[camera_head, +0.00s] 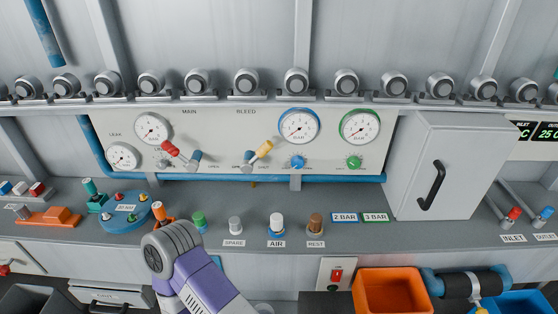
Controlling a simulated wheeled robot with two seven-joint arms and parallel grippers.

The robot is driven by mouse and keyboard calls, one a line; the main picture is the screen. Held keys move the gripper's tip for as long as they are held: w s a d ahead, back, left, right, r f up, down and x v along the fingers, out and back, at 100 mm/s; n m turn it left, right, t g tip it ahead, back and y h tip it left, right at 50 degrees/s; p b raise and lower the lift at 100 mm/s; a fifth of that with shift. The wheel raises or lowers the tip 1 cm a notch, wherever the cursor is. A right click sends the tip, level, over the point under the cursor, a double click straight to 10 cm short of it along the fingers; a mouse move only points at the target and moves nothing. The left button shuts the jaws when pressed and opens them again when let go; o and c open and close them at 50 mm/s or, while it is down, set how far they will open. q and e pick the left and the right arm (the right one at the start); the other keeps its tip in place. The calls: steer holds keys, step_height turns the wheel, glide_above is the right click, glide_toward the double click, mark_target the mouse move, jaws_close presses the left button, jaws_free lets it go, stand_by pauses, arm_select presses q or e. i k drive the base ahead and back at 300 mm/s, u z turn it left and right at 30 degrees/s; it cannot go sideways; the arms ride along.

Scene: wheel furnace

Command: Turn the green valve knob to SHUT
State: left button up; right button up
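The green valve knob (354,162) is small and sits on the pale wall panel (225,130), below the green-rimmed gauge (360,127). Marks around it are too small to read, so I cannot tell which way it points. Nothing touches it. One of my arms, with a purple and white link and a grey ribbed joint, reaches up from the bottom, left of centre. It is well below and left of the knob. No gripper fingers show for either arm.
A blue knob (297,162) sits left of the green one; red (171,149) and yellow (264,148) levers are farther left. A grey cabinet (450,165) stands close on the right. Several pegs, including a brown one (315,223), stand on the shelf below. Space before the knob is clear.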

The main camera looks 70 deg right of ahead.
mark_target(353, 162)
steer(key=u, duration=0.7)
steer(key=k, duration=1.2)
steer(key=z, duration=2)
